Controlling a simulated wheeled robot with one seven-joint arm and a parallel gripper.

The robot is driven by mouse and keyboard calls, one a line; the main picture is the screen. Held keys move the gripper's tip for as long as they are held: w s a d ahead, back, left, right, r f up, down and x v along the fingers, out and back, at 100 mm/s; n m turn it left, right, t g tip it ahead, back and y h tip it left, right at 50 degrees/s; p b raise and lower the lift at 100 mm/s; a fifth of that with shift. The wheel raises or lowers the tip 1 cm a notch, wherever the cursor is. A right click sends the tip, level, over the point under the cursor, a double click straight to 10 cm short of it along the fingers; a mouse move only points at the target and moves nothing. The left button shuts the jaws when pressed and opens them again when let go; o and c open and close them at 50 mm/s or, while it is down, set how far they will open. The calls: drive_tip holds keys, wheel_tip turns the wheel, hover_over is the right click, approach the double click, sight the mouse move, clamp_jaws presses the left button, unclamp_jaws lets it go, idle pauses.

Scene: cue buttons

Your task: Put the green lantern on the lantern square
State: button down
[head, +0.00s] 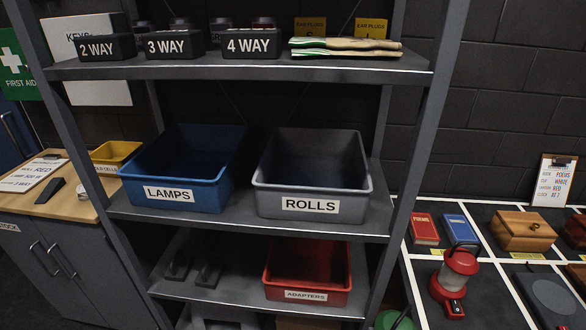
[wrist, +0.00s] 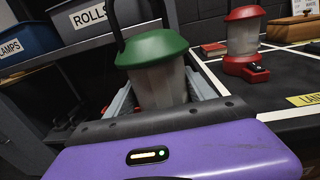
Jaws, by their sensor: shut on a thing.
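The green lantern (wrist: 155,65) has a green cap, a pale clear body and a dark handle. My gripper (wrist: 160,92) is shut on it, with one grey finger on each side of its body. The lantern looks roughly upright, and its base is hidden behind my gripper. In the head view only its green top (head: 394,320) shows at the bottom edge. A yellow label (wrist: 305,98) starting with "LAN" lies on the dark table at the right edge of the wrist view. The lantern square's full outline cannot be made out.
A red lantern (head: 455,280) stands on the white-lined table, right of the green one. Red and blue books (head: 424,229) and a wooden box (head: 523,231) lie behind it. The shelf (head: 240,228) with bins stands close on the left.

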drive_tip(key=s+f, duration=0.3)
drive_tip(key=f, duration=0.1)
drive_tip(key=shift+s+d+f, duration=0.1)
drive_tip(key=shift+s+f, duration=0.25)
drive_tip(key=shift+f, duration=0.05)
drive_tip(key=shift+s+a+f, duration=0.1)
drive_tip(key=shift+a+f, duration=0.15)
drive_tip(key=shift+s+a+f+n+y, duration=0.2)
drive_tip(key=shift+a+n+y, duration=0.1)
drive_tip(key=shift+a+y, duration=0.25)
drive_tip(key=shift+r, duration=0.1)
